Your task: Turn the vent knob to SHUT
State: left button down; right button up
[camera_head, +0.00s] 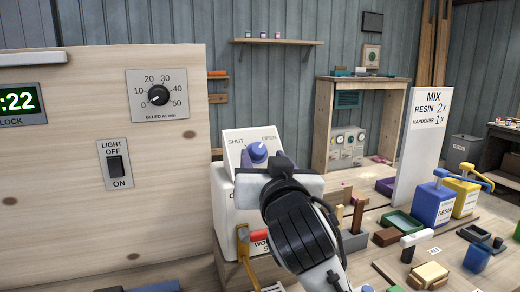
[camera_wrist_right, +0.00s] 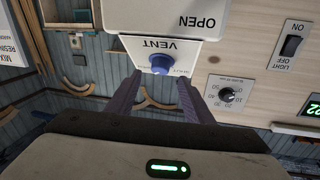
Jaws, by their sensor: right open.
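The blue vent knob (camera_head: 258,151) sits on the sloped white face of a vent box (camera_head: 232,147), between the words SHUT at left and OPEN at right. A pale mark on the knob seems to point up and right, towards OPEN. My right gripper (camera_head: 272,164) is in front of the knob and hides the lower face. In the right wrist view the knob (camera_wrist_right: 161,63) shows between and just beyond the open fingertips (camera_wrist_right: 159,80). I cannot tell whether they touch it. My left gripper is not in view.
A wooden panel with a dial (camera_head: 158,96) and a light switch (camera_head: 115,166) stands left of the vent box. A white MIX sign (camera_head: 415,150), a resin pump bottle (camera_head: 435,203) and a green tray (camera_head: 403,222) are at the right. Tools and blocks crowd the bench by my right arm.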

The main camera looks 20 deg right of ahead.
aim_at(259, 150)
jog(key=w, duration=0.3)
jog(key=shift+w+d, duration=0.3)
jog(key=shift+w, duration=0.3)
jog(key=shift+c, duration=0.9)
jog(key=c, duration=0.9)
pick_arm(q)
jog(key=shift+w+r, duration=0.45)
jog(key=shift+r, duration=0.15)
pick_arm(e)
jog(key=shift+o, duration=0.2)
jog(key=shift+d, duration=0.1)
